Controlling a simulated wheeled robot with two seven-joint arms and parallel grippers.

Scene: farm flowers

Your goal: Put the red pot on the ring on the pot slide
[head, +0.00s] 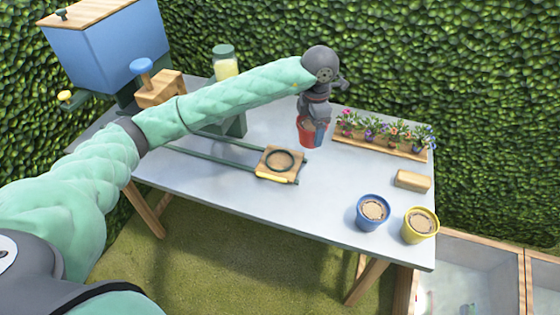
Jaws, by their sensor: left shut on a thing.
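The red pot (306,132) shows near the middle of the head view, with brownish fill at its top. My left gripper (314,122) comes down over it and is shut on it; the fingers hide part of the pot. The pot is close above or at the table; I cannot tell which. The pot slide (268,176) is a wooden plate on two dark green rails, with a dark ring (280,160) on top. The ring is empty and lies to the left of and nearer than the pot. My right gripper is not in view.
A blue pot (372,211) and a yellow pot (420,226) stand at the table's front right. A wooden block (413,181) lies behind them. A flower tray (384,145) stands at the back right. A blue hopper (92,55) and a jar (225,62) are at the left. The middle of the table (300,210) is clear.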

